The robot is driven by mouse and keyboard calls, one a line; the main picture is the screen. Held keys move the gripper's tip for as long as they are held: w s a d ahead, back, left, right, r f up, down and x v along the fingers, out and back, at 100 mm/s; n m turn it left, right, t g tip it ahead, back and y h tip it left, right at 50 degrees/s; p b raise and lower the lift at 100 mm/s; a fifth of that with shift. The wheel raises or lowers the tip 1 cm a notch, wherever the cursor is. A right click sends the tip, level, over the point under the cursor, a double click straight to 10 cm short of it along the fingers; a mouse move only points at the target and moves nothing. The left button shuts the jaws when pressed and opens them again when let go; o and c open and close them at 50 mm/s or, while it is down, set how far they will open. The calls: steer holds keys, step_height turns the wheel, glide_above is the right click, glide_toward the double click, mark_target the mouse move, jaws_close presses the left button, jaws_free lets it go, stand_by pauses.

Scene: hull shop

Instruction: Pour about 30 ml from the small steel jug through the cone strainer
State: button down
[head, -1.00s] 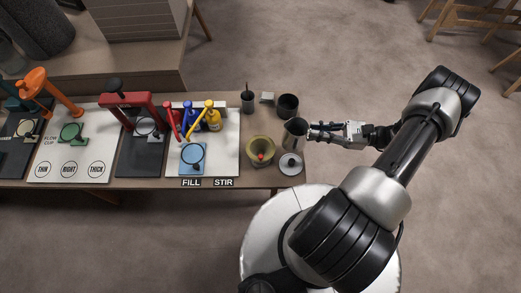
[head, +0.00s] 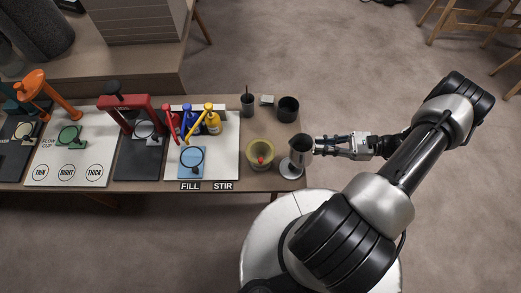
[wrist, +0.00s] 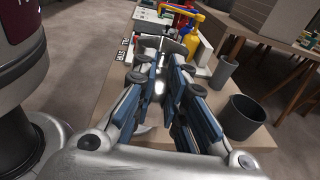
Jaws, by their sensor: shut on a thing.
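The small steel jug (head: 301,146) is in my gripper (head: 313,145), at the right end of the bench in the head view. The jug looks roughly upright; its contents cannot be made out. In the wrist view my gripper (wrist: 163,82) has its blue-padded fingers closed in on the jug, whose dark mouth (wrist: 174,47) shows beyond them. The likely cone strainer is a yellow-rimmed round piece (head: 261,153) with something red inside, just left of the jug and apart from it. What lies under it is hidden.
A round silver disc (head: 290,170) lies partly below the jug. A dark pot (head: 288,108) and a dark cup with a stick (head: 248,104) stand behind. A white FILL/STIR board (head: 226,160) with coloured levers is to the left.

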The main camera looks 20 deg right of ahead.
steer(key=shift+w+a+r+g+h, duration=0.25)
steer(key=shift+a+r+h, duration=0.3)
steer(key=shift+r+h, duration=0.05)
steer(key=shift+w+a+r+g+h, duration=0.2)
steer(key=shift+a+r+g+h, duration=0.05)
steer(key=shift+a+r+h, duration=0.35)
steer(key=w+a+r+g+h+p, duration=0.3)
steer(key=a+r+g+h+p, duration=0.1)
steer(key=a+h+p, duration=0.4)
steer(key=shift+w+a+r+h+p, duration=0.15)
steer(key=shift+w+a+h+p, duration=0.15)
steer(key=shift+h+p, duration=0.55)
steer(key=shift+p, duration=0.3)
steer(key=shift+w+a, duration=0.1)
steer(key=shift+a, duration=0.05)
steer(key=a, duration=0.1)
steer(key=h+p, duration=0.1)
steer(key=w+a+g, duration=0.1)
steer(key=shift+a+r+h, duration=0.3)
steer(key=shift+h, duration=0.05)
steer(key=shift+d+p, duration=0.2)
steer(key=shift+p, duration=0.1)
